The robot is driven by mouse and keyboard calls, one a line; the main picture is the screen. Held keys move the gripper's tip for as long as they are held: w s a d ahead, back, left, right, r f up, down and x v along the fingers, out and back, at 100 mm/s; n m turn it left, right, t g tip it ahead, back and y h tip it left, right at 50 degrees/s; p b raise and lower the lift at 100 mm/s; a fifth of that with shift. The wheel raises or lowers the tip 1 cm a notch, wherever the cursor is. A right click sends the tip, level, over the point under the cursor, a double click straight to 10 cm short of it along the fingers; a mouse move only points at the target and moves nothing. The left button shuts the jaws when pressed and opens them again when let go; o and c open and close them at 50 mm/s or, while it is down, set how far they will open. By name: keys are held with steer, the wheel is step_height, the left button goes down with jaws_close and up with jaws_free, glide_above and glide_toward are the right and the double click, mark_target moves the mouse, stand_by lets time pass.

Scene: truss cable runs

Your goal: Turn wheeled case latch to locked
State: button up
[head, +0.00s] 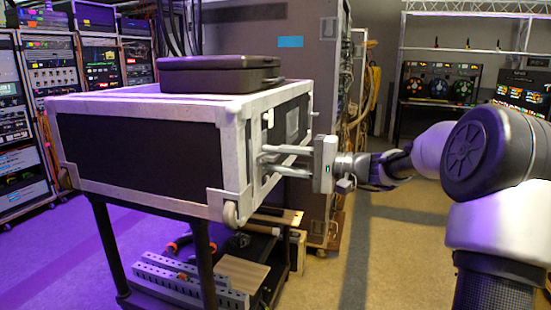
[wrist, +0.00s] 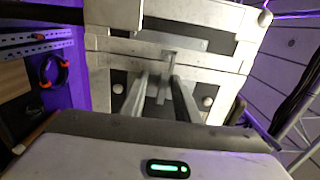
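The wheeled case (head: 137,147) is a large black box with pale metal edges and corner wheels, lying on a dark cart. Its latch side faces right, towards my gripper (head: 268,161). In the wrist view, the case (wrist: 205,75) fills the upper middle. A small grey latch (wrist: 169,57) sits at the seam between its two pale bands, with a narrow part hanging down. My gripper (wrist: 159,78) is open, its two fingers apart, one on each side of the latch's lower part. I cannot tell whether either finger touches it. In the head view the fingers hide the latch.
A closed dark case (head: 219,74) lies on top of the wheeled case. The cart's lower shelf holds a grey slotted channel (head: 180,280) and wooden pieces. Equipment racks (head: 98,62) stand at left, a tall cabinet (head: 318,75) behind. Floor at front right is clear.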

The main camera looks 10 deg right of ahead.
steer(key=shift+r, duration=0.15)
steer(key=shift+d, duration=0.15)
steer(key=p+v, duration=0.2)
steer(key=v, duration=1.5)
